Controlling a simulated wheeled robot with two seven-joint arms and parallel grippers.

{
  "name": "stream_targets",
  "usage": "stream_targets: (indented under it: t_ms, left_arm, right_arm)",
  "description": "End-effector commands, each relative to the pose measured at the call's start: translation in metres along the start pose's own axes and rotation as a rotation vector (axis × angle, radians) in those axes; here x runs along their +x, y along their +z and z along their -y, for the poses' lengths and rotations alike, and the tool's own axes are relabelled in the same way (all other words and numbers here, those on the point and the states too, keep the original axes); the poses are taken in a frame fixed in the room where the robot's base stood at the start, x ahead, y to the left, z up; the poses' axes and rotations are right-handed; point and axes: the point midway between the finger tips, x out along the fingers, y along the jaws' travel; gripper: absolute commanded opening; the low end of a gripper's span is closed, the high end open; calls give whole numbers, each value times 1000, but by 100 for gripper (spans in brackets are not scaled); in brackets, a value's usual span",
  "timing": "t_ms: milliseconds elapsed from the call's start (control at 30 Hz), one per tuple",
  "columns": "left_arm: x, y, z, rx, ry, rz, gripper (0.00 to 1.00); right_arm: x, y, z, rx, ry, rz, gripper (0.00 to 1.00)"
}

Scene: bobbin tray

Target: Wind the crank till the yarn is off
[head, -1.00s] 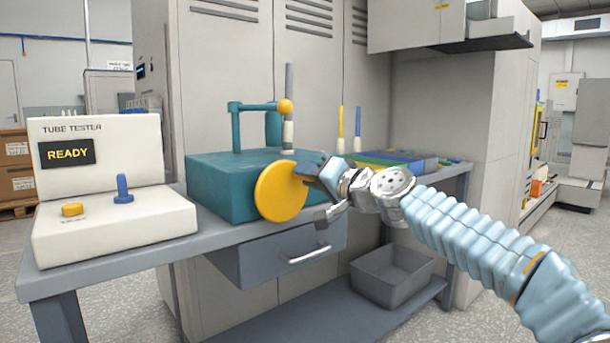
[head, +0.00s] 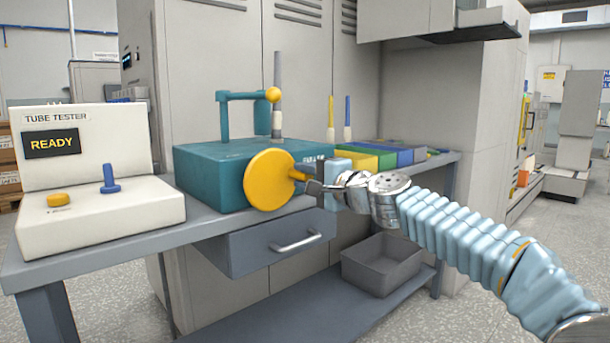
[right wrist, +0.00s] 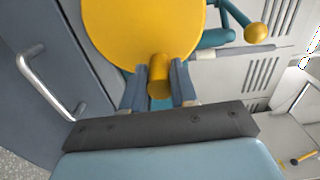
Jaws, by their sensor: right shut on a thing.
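The crank is a round yellow disc (head: 268,180) on the front of a teal box (head: 208,180), with an orange-yellow handle (head: 299,175) sticking out near its right side. My right gripper (head: 309,183) is shut on this handle. In the right wrist view, the handle (right wrist: 160,82) sits between the two fingers of the gripper (right wrist: 159,72), below the disc (right wrist: 145,28). A grey spindle (head: 277,80) rises from the box with a pale sleeve (head: 277,123) low on it. I cannot tell how much yarn is on it. My left gripper is not in view.
A teal arm with a yellow ball (head: 272,95) stands on the box beside the spindle. A tube tester (head: 90,165) reading READY is at the left. Coloured bins (head: 385,157) stand right of the box. A drawer (head: 265,242) and a grey tub (head: 383,265) are below.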

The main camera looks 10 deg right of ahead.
Motion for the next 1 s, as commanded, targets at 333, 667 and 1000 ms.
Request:
stream_targets:
  t_ms: [333, 667, 1000]
  left_arm:
    - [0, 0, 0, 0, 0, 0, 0]
    - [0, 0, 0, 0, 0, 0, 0]
    - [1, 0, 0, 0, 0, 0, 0]
  right_arm:
    - [0, -1, -3, 30, 3, -1, 0]
    - [0, -1, -3, 28, 2, 0, 43]
    - [-1, 0, -2, 29, 1, 0, 53]
